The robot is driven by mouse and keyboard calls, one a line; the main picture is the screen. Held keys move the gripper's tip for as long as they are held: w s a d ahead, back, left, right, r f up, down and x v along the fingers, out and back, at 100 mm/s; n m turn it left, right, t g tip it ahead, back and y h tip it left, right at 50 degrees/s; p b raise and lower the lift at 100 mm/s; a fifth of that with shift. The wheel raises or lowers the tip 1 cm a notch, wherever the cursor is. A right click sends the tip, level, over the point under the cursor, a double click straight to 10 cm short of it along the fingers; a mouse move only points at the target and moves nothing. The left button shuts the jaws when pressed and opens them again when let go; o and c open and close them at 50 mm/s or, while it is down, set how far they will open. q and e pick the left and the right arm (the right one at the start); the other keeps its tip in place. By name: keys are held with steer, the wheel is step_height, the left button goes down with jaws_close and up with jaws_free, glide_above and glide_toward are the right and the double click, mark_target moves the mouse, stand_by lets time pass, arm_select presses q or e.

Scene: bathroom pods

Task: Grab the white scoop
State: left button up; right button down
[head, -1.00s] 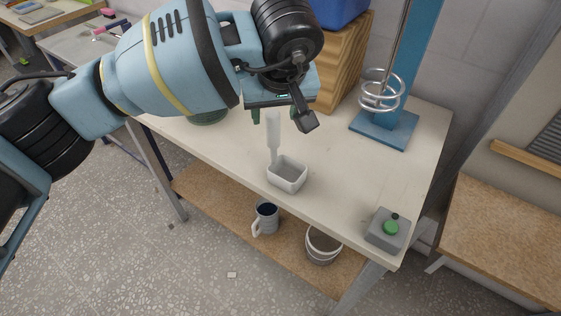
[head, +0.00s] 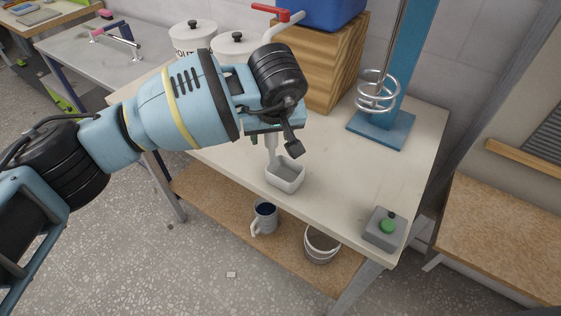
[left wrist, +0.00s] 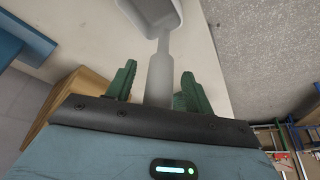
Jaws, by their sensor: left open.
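The white scoop (head: 285,173) lies on the cream tabletop near its front edge, with its box-shaped bowl toward the front. Its handle (head: 271,150) points back and runs under my left gripper (head: 271,137), which hides the handle's far end. In the left wrist view the scoop's handle (left wrist: 160,75) lies between the two green fingers of my left gripper (left wrist: 157,88), with a gap on each side. The bowl (left wrist: 152,12) is at the top of that view, partly cut off. The left gripper is open. My right gripper is not in view.
A blue stand with a wire whisk (head: 379,92) and a wooden block (head: 335,70) stand behind. A grey box with a green button (head: 385,228) is at the front right corner. White lidded canisters (head: 193,40) stand at the back left. A mug (head: 264,217) and bucket (head: 321,243) are on the lower shelf.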

mark_target(272, 150)
arm_select(q)
jaws_close()
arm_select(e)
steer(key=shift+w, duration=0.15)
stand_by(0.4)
arm_select(q)
steer(key=shift+r, duration=0.45)
steer(key=v, duration=0.2)
steer(key=shift+r, duration=0.45)
steer(key=s+a+r+b, duration=0.1)
steer(key=s, duration=1.4)
steer(key=shift+s+r, duration=0.15)
steer(key=shift+r, duration=0.05)
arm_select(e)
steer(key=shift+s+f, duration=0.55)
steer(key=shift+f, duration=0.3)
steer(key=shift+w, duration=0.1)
